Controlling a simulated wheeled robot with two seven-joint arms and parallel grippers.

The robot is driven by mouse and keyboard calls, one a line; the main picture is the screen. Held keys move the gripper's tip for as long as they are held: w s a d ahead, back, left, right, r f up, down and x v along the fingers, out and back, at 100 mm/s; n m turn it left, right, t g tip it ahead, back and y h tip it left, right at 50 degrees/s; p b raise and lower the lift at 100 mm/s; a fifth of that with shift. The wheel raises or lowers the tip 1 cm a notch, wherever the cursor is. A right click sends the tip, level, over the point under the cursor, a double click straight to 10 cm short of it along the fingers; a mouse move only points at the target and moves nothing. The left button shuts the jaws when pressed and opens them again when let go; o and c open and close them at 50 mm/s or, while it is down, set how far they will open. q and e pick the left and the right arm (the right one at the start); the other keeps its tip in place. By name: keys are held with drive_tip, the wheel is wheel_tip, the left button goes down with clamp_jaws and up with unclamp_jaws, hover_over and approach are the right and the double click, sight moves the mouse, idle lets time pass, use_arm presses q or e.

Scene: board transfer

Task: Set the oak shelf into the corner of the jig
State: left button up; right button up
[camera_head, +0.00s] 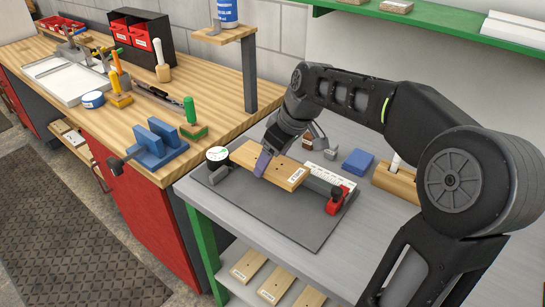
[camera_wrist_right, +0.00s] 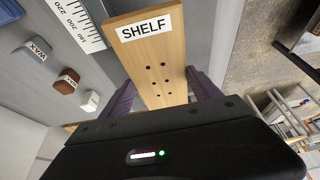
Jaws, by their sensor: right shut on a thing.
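The oak shelf (camera_head: 283,173) is a flat, light wooden board with a label at one end and small dark holes. It also shows in the right wrist view (camera_wrist_right: 176,48), marked "SHELF". My right gripper (camera_head: 262,164) is shut on it, with one purple finger at each long edge in the right wrist view (camera_wrist_right: 163,98). The board is over the jig (camera_head: 290,221), a dark grey plate with a white ruler (camera_head: 323,177), a red clamp (camera_head: 336,201) and a round dial (camera_head: 217,154). I cannot tell whether board and jig touch. My left gripper is not in view.
A blue block (camera_head: 357,162) and a wooden holder (camera_head: 395,183) stand right of the jig. A blue vise (camera_head: 155,145) and tools are on the wooden bench (camera_head: 215,90) at left. More boards (camera_head: 275,284) lie on the lower shelf. The jig plate's front is clear.

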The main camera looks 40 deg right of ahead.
sight(268, 183)
drive_tip(key=shift+r, duration=0.15)
drive_tip(key=shift+f+b, duration=2.2)
drive_tip(key=shift+f, duration=0.75)
drive_tip(key=shift+w+a, duration=0.25)
drive_tip(key=shift+w, duration=0.3)
drive_tip(key=shift+w+d+r, duration=0.15)
drive_tip(key=shift+d, duration=0.2)
